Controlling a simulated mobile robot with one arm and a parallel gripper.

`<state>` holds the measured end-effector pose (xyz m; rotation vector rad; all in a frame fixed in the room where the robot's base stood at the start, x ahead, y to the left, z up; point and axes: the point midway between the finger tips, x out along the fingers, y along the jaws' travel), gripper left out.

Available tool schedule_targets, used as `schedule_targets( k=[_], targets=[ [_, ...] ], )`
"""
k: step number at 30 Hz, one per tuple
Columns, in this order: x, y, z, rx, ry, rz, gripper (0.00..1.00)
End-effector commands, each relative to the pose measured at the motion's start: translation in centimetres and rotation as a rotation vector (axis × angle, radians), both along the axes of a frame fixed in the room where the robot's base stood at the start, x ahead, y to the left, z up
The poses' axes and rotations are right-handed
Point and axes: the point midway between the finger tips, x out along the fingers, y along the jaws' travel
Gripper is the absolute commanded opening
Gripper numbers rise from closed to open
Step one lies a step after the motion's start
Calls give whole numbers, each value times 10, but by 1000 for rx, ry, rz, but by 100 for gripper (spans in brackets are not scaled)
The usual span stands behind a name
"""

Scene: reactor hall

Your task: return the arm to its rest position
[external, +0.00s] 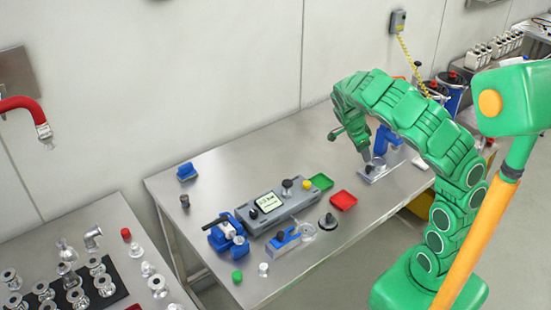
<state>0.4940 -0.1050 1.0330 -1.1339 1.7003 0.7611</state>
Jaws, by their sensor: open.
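My green arm arches over the right end of the metal table (330,240). Its end points down and to the left. My gripper (366,154) is open and is over or beside a small grey fixture (372,177) with a ring, near a blue stand (388,140). The fingertips are small in this view, and I see nothing held between them. I cannot tell whether they touch the fixture.
A grey instrument box (285,210) with a display stands mid-table. Metal fittings stand on a lower-left table. A wall stands behind; the space above the instrument box is clear.

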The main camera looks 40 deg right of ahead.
Motion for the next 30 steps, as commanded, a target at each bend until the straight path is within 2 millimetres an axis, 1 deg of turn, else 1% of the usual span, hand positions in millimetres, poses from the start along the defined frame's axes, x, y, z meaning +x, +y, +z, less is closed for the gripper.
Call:
schedule_targets(
  k=[5,8,11,18,24,30],
  targets=[
    [-4,1,2,7,11,27,52],
    [-14,2,9,25,47,106,52],
    [-31,4,19,62,106,244,52],
    [-77,13,39,166,269,657,52],
    [-115,21,50,257,400,1023,52],
    [-153,29,54,351,533,1409,52]
  ],
)
